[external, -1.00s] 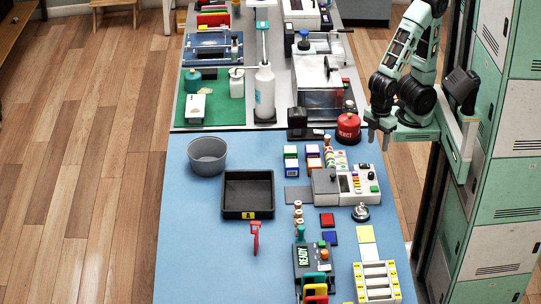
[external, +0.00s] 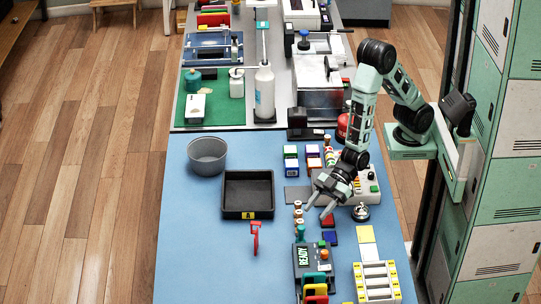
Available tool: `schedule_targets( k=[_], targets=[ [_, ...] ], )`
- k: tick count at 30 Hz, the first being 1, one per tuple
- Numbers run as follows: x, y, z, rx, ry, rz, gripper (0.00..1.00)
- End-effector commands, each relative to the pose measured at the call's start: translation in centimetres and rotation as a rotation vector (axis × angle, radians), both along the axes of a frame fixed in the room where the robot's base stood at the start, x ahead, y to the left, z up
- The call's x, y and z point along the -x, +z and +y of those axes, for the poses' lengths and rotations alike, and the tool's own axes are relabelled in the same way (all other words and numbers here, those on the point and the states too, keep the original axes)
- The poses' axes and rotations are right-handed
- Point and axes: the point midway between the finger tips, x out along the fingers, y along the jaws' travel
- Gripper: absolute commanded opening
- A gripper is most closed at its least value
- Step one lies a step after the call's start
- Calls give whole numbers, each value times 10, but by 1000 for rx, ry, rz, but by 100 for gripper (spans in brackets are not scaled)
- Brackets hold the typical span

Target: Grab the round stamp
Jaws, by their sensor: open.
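Several small upright pieces with wooden-looking knobs, which look like hand stamps (external: 298,222), stand in a short row on the blue table, left of the red and blue pads. They are too small to tell which one is the round stamp. My gripper (external: 315,214) is open and empty, pointing down just right of the row's far end. Its fingers look apart from the stamps, but the exact height above the table cannot be told. The red pad (external: 329,221) is partly hidden by my gripper; the blue pad (external: 330,237) lies just nearer.
A device with a READY display (external: 304,258) stands just in front of the row. A black tray (external: 226,216) and a grey bowl (external: 207,155) are to the left. A desk bell (external: 360,212) is to the right. The blue table (external: 195,260) is clear at front left.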

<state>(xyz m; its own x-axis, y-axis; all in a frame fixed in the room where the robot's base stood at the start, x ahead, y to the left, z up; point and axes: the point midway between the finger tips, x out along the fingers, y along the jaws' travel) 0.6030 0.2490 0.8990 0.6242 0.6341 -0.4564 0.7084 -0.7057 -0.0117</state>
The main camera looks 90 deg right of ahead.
Motion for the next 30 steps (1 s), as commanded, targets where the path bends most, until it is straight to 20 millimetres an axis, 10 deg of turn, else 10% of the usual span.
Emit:
schedule_targets(
  k=[30],
  targets=[
    [-58,-33,56,-49,-3,-66,47]
  ],
)
